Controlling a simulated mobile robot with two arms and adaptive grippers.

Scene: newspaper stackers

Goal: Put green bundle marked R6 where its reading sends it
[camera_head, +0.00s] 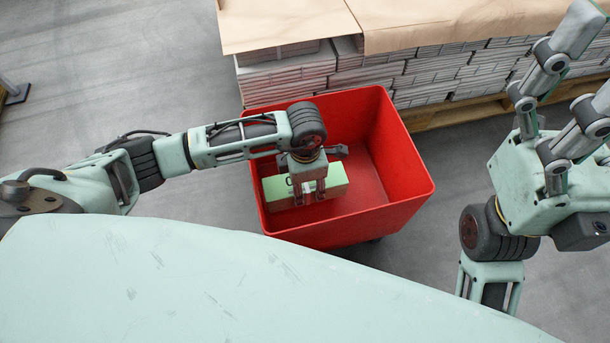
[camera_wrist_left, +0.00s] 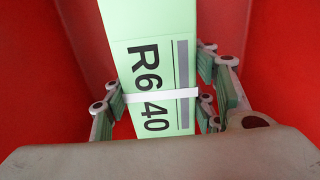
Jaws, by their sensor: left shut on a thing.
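The green bundle (camera_head: 334,177) is inside the red bin (camera_head: 405,172), near its left wall. In the left wrist view the bundle (camera_wrist_left: 150,30) shows black print reading R6 and 40, a grey bar beside it and a white strap across it. My left gripper (camera_head: 309,196) points down into the bin and is shut on the bundle, with fingers on both sides of it. I cannot tell whether the bundle touches the bin floor. My right gripper (camera_head: 585,75) is at the right edge, its fingers spread apart and empty, partly cut off by the frame.
Stacks of newspapers (camera_head: 430,75) under brown paper sheets (camera_head: 455,22) stand on a wooden pallet (camera_head: 470,108) behind the bin. The bin's right part is empty. Grey floor (camera_head: 110,70) is clear at the left, with a dark object (camera_head: 14,92) at the far left edge.

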